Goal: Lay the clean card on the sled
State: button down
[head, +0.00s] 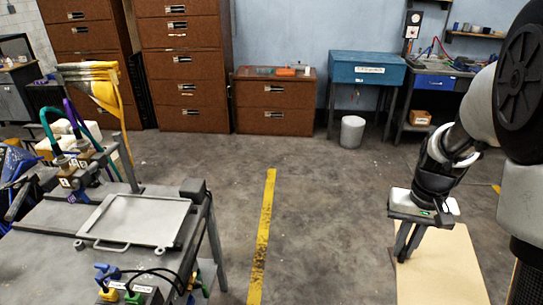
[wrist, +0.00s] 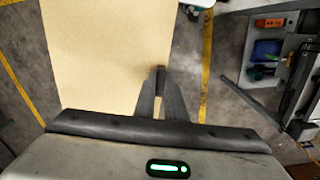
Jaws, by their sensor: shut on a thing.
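The clean card (head: 440,268) is a large flat tan sheet, plain on the side that shows. It hangs out to the right of the floor's yellow line in the head view and fills the upper left of the wrist view (wrist: 105,55). My gripper (head: 403,256) is shut on one edge of it. The fingers (wrist: 160,85) pinch that edge in the wrist view. The sled (head: 140,220) looks to be the flat grey framed tray with a front handle, on the grey cart at left. Its top is bare. My gripper is well to the right of it.
The cart (head: 50,222) bears clamps with hoses at its back and cabled connectors (head: 125,285) at its front. A dark block (head: 193,187) stands by the sled's right back corner. Open floor with a yellow line (head: 263,235) lies between cart and card. Cabinets and benches line the back.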

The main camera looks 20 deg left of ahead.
aim_at(141, 218)
jog(key=i+u, duration=0.25)
jog(key=u, duration=0.15)
jog(key=i+l+u, duration=0.1)
jog(key=i+u, duration=0.25)
jog(key=i+l+u, duration=0.15)
jog(key=u, duration=0.25)
jog(key=i+l+u, duration=0.1)
jog(key=u, duration=0.25)
jog(key=i+l+u, duration=0.45)
jog(key=u, duration=0.3)
jog(key=i+l+u, duration=0.2)
jog(key=l+u, duration=0.15)
jog(key=i+l+u, duration=0.2)
jog(key=l+u, duration=0.2)
jog(key=i+j+u, duration=0.1)
jog(key=i+j, duration=0.2)
jog(key=i, duration=0.15)
